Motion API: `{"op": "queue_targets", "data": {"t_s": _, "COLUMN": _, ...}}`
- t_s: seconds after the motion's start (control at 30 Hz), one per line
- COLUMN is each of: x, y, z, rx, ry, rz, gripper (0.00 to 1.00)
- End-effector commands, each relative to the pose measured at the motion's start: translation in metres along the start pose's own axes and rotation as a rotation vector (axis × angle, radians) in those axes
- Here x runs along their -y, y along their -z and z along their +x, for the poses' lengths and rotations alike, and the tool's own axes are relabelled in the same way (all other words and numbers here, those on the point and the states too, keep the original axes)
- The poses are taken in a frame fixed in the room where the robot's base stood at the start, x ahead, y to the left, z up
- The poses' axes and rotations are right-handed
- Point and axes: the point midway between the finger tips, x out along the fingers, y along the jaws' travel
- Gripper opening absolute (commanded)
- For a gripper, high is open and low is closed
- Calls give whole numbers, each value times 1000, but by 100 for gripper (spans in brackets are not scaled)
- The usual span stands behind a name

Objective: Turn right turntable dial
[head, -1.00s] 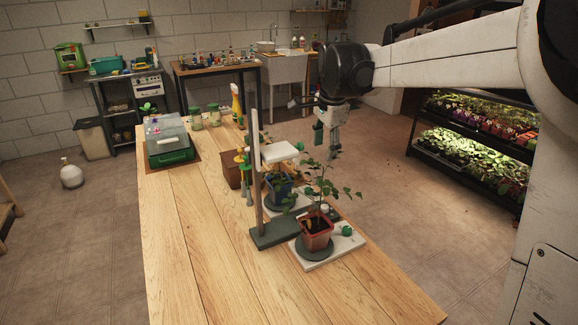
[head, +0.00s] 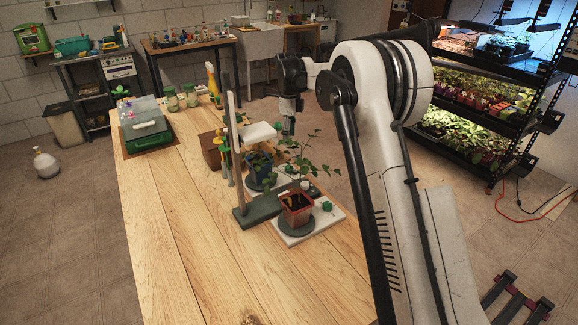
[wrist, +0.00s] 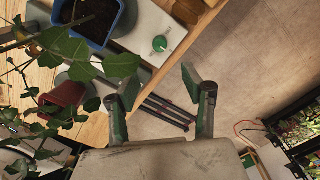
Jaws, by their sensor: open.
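Two turntables with potted plants stand on the wooden bench. The nearer one, further right in the head view, has a pale base (head: 322,222), a green dial (head: 327,206) and a red pot (head: 296,209). The farther one carries a blue pot (head: 258,166); leaves partly cover its base. In the wrist view, the blue pot (wrist: 88,20) stands beside a green dial (wrist: 160,43) on a pale base, and the red pot (wrist: 62,98) is at left behind leaves. My gripper (wrist: 161,96) is open and empty, apart from both dials. In the head view, my gripper (head: 288,126) hangs above and beyond the plants.
A grey stand with an upright post (head: 231,130) and a white head is left of the pots. Plant leaves (head: 304,158) spread near my gripper. A green box (head: 145,132) and jars stand farther back. The bench's near left surface is clear. Lit seedling shelves (head: 470,95) are at right.

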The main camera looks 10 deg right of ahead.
Motion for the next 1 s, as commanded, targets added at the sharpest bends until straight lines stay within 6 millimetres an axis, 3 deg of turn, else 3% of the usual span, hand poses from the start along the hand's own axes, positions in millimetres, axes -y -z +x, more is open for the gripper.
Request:
{"op": "queue_targets", "data": {"t_s": 0.17, "x": 0, "y": 0, "z": 21, "rx": 0, "ry": 0, "rz": -1, "gripper": 44}}
{"op": "queue_targets", "data": {"t_s": 0.7, "x": 0, "y": 0, "z": 115, "rx": 0, "ry": 1, "rz": -2, "gripper": 44}}
{"op": "queue_targets", "data": {"t_s": 1.0, "x": 0, "y": 0, "z": 134, "rx": 0, "ry": 1, "rz": -2, "gripper": 44}}
